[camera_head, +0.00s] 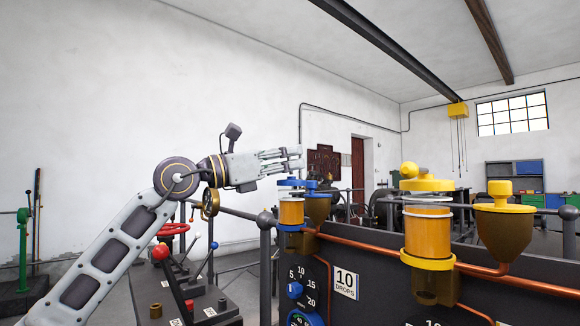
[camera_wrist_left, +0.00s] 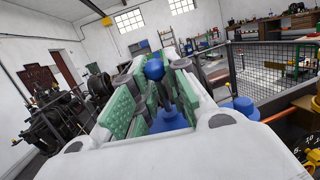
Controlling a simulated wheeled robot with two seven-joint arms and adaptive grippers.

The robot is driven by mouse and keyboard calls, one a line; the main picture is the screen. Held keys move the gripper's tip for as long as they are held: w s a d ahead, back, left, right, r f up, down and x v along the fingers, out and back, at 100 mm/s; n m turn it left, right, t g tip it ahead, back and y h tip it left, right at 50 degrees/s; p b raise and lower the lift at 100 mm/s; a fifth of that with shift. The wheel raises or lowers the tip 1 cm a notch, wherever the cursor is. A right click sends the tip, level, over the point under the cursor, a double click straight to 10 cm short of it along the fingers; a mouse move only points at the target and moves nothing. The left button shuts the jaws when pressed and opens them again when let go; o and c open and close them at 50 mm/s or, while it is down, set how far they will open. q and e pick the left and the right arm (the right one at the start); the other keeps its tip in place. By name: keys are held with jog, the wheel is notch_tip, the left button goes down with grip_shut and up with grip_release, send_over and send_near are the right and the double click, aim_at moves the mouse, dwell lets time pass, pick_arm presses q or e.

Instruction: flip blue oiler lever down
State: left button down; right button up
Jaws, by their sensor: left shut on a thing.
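The blue oiler (camera_head: 291,212) has an amber glass body and a blue cap, and stands at the middle of the head view. My left gripper (camera_head: 290,158) comes in from the left, its fingers roughly level just above the blue cap. In the left wrist view the blue lever's round knob (camera_wrist_left: 154,69) shows between the green finger pads, above the blue cap (camera_wrist_left: 168,119). The gripper (camera_wrist_left: 155,85) is shut on the lever, which seems to stand up from the cap. In the head view the fingers mostly hide the lever. My right gripper is out of view.
A larger yellow oiler (camera_head: 428,232) and a yellow-lidded cup (camera_head: 504,215) stand to the right on the dark panel. Copper pipe (camera_head: 365,247) runs along it. A drops dial (camera_head: 295,290) sits below the blue oiler. A red-knobbed lever (camera_head: 160,252) stands lower left.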

pick_arm(q)
jog(key=shift+s+a+f+m+t+h+b, duration=0.15)
jog(key=shift+t+h+b, duration=0.1)
jog(key=shift+h+b, duration=0.3)
jog(key=shift+s+a+f+m+t+h+b, duration=0.15)
jog(key=shift+t+h+b, duration=0.1)
jog(key=shift+h+b, duration=0.25)
jog(key=shift+a+r+h, duration=0.1)
jog(key=shift+r+h, duration=0.05)
jog(key=shift+h, duration=0.5)
jog(key=c, duration=1.6)
grip_release()
jog(key=shift+o, duration=0.2)
jog(key=v, duration=1.2)
